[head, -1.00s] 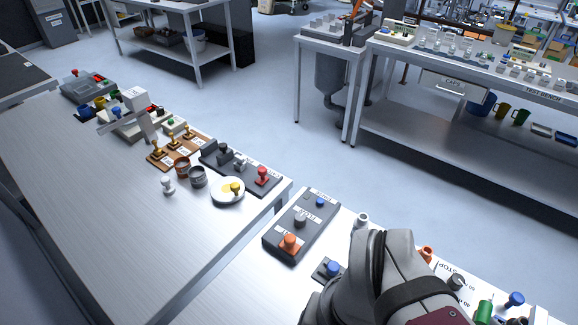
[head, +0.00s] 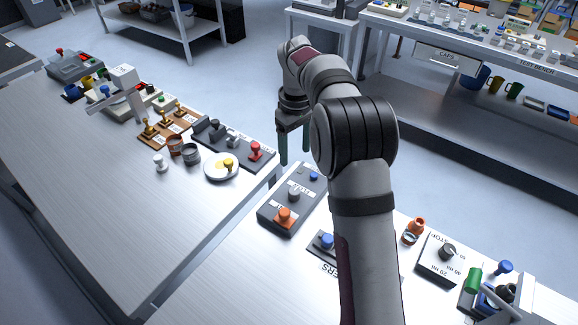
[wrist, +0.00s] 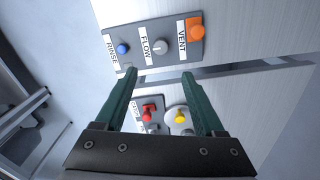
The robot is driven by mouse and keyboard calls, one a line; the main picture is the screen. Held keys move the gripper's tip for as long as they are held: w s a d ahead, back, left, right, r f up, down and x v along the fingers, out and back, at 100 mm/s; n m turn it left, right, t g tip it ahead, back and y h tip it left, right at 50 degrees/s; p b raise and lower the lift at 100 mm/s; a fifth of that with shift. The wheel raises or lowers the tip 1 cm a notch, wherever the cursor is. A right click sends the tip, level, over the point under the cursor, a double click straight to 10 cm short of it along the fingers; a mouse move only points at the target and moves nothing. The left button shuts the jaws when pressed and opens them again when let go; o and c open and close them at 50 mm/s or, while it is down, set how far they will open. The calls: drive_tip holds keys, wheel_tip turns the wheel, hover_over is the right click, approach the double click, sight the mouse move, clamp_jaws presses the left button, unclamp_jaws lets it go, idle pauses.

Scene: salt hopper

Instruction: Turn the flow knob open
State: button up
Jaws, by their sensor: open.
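The grey flow knob (head: 294,193) is the middle control on a dark panel (head: 268,216) near the front table's corner. In the wrist view the flow knob (wrist: 160,47) sits beside the FLOW label, just beyond my fingertips and roughly centred between them. My gripper (head: 295,162) has green fingers, open and empty, near the panel's far end. It also shows in the wrist view (wrist: 159,76). No finger visibly touches the flow knob.
A red knob (head: 255,150) and a white plate with a yellow knob (head: 228,164) stand on the left table, across a narrow gap. A blue knob (head: 326,240) sits near the panel. My arm hides part of the front table.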

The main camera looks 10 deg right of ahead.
sight(294, 191)
wheel_tip(294, 191, down, 15)
drive_tip(key=shift+s+r, duration=0.1)
drive_tip(key=shift+r, duration=0.05)
clamp_jaws()
